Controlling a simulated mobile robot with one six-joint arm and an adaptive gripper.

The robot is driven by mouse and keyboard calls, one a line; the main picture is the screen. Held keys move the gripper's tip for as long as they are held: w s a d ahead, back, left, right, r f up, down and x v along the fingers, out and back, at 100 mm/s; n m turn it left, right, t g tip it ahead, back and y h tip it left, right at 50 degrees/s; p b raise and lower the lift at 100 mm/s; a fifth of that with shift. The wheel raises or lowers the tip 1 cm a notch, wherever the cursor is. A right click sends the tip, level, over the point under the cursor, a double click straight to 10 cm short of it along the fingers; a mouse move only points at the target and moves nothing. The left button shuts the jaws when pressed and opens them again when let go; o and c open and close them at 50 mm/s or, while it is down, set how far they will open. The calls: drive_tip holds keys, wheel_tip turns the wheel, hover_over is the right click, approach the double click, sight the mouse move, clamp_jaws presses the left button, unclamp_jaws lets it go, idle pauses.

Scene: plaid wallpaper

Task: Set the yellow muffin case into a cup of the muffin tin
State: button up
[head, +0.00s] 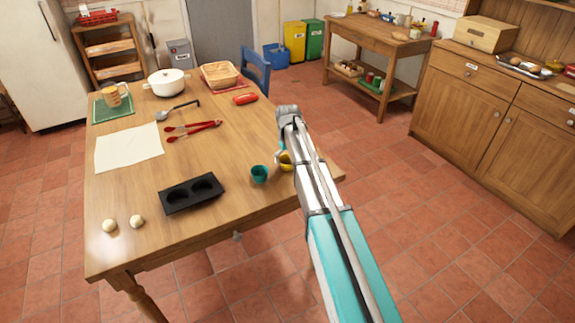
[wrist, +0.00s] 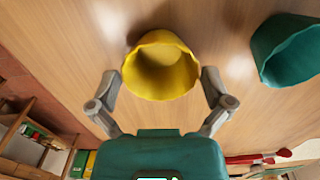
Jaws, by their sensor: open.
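The yellow muffin case (head: 285,162) stands on the table near its right edge, partly hidden by my arm in the head view. In the wrist view the yellow case (wrist: 160,66) lies between the two fingers of my gripper (wrist: 164,88). The fingers are open, one on each side of it, close to its walls; I cannot tell if they touch. A teal muffin case (head: 259,174) stands just left of it, and also shows at the right of the wrist view (wrist: 288,50). The black muffin tin (head: 191,194) has two cups, both looking empty, and sits farther left near the front edge.
A white paper (head: 128,148), red tongs (head: 190,130), a ladle (head: 176,110), a red object (head: 245,99) and a white pot (head: 167,82) lie farther back. The table is clear between tin and teal case.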

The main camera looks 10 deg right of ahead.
drive_tip(key=c, duration=0.6)
drive_tip(key=shift+o, duration=0.2)
drive_tip(key=shift+r, duration=0.15)
wheel_tip(320, 180, up, 2)
drive_tip(key=shift+r+p, duration=0.1)
drive_tip(key=shift+p, duration=1.15)
drive_tip(key=s+r+p, duration=1)
drive_tip(key=s, duration=0.4)
drive_tip(key=shift+a+r+p, duration=0.25)
drive_tip(key=shift+a+p, duration=0.05)
drive_tip(key=shift+a, duration=0.15)
